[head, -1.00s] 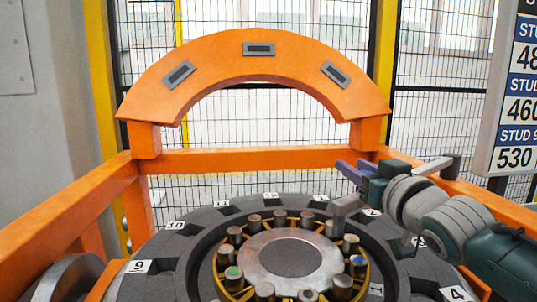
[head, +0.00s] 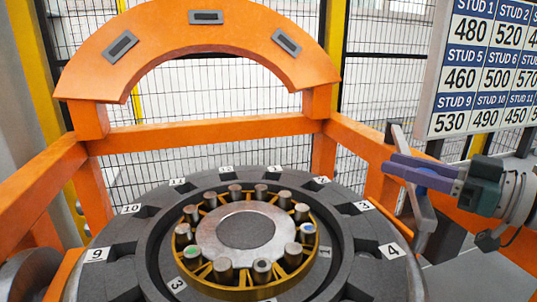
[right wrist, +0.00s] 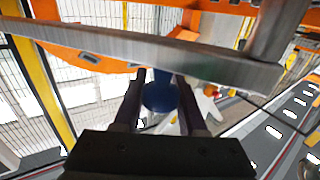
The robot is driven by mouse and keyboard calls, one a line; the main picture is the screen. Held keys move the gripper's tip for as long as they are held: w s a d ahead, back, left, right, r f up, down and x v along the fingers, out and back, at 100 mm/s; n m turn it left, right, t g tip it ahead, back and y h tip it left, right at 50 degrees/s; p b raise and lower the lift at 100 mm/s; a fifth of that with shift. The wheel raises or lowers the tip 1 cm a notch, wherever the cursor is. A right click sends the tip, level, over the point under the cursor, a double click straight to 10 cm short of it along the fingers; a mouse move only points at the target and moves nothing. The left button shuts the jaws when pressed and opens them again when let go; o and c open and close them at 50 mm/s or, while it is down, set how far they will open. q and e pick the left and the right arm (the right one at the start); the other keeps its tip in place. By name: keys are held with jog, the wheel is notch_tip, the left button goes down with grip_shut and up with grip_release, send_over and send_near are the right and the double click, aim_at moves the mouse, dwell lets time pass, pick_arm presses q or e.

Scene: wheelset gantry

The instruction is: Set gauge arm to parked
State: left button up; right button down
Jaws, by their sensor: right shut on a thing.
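The gauge arm (head: 413,190) is a grey metal bar at the right of the ring, reaching from the orange frame rail toward me, with a block hanging at its near end. My right gripper (head: 392,166), with purple fingers, reaches in from the right across the bar. In the right wrist view the bar (right wrist: 200,55) crosses above the fingers, and a round blue knob (right wrist: 160,97) sits between them. The gripper is shut on this knob; the head view hides the knob. My left gripper is not in view.
A dark ring (head: 110,275) with numbered tags surrounds a yellow hub with several studs. An orange arch (head: 205,35) stands behind it. Orange rails (head: 215,133) run around, with a mesh fence behind. A stud number board (head: 485,70) hangs at the upper right.

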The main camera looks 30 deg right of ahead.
dwell(0.3)
jog(key=shift+c, duration=2.4)
grip_release()
jog(key=shift+s, duration=0.15)
jog(key=v, duration=0.9)
jog(key=shift+s+d+p, duration=0.15)
jog(key=shift+s+p, duration=0.15)
jog(key=shift+p, duration=0.05)
